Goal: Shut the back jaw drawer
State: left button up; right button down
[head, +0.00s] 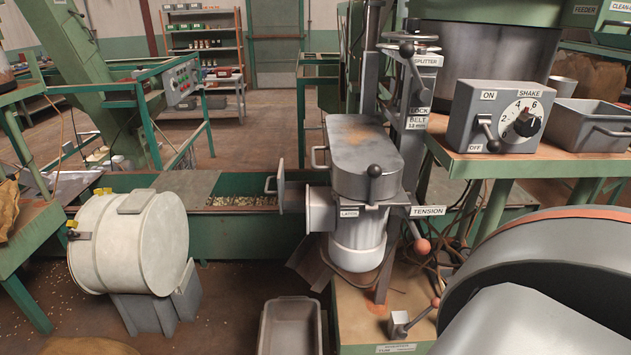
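The splitter machine (365,160) stands right of centre, with a rounded grey housing above a pale cylinder marked LATCH. On its left side a flat grey drawer front (281,186) with a loop handle (269,185) stands out to the left, apart from the housing. A second loop handle (316,157) sits close against the housing, a little higher and to the right. No label shows which of these is the back jaw drawer. Neither of my grippers is in view.
A white drum (128,240) stands at left on grey blocks. An empty grey bin (291,328) lies below the splitter. A green trough (240,201) with nuts runs behind the drawer front. A tension lever (421,246) and a control box (503,116) are at right.

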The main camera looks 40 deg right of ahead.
aim_at(291, 195)
jog(key=i+j+z, duration=0.15)
jog(key=z, duration=0.25)
jog(key=i+j+z, duration=0.15)
jog(key=z, duration=0.2)
jog(key=j+z, duration=0.4)
jog(key=i+j+z, duration=0.15)
jog(key=j+z, duration=0.2)
jog(key=i+j+z, duration=0.15)
jog(key=j+z, duration=0.2)
